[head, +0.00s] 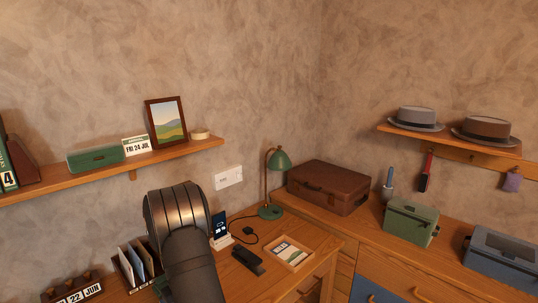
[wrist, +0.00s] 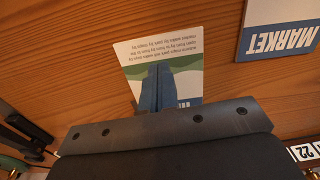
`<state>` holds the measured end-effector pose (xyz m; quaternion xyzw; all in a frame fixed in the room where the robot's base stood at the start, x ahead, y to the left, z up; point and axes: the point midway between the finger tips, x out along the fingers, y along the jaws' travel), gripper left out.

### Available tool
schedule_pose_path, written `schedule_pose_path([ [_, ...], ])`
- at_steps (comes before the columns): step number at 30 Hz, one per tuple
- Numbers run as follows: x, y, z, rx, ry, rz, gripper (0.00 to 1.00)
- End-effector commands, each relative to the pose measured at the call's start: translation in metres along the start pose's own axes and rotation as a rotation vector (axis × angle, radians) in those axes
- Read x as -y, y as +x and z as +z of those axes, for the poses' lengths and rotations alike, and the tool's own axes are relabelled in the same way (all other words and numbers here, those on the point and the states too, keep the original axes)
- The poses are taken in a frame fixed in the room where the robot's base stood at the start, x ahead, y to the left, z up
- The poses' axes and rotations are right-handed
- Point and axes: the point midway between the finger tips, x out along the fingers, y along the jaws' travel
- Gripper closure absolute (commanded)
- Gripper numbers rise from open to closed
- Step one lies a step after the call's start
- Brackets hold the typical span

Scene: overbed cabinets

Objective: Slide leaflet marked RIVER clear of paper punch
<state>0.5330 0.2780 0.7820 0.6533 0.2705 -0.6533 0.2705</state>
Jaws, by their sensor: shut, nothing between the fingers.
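In the wrist view a leaflet (wrist: 182,60) lies on the wood, with upside-down text, a green picture and a blue title band. Only bits of its title show, so I cannot read it. My gripper (wrist: 157,68) is shut and empty, its fingers reaching over this leaflet; I cannot tell whether they touch it. A black paper punch (head: 248,261) appears to lie on the desk in the head view, right of my arm. A dark object (wrist: 28,135) at the wrist view's left edge may be the punch. My arm hides the gripper and this leaflet in the head view.
A leaflet marked MARKET (wrist: 280,30) lies at the wrist view's upper right. On the desk in the head view are a tray (head: 307,263) of cards, a phone on a stand (head: 220,243), a green lamp (head: 279,162) and a letter rack (head: 127,270).

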Motion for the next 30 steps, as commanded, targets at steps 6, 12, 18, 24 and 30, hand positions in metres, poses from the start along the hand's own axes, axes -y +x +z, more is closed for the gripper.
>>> schedule_pose_path([
  [6,0.0,0.004,0.0,0.0,0.0,0.0,1.0],
  [12,0.0,0.006,0.0,0.0,0.0,0.0,1.0],
  [18,-0.006,0.006,0.0,0.0,0.001,0.0,1.0],
  [24,-0.016,0.006,-0.001,0.0,0.002,0.0,1.0],
  [30,-0.026,0.006,-0.001,0.001,0.001,0.0,1.0],
])
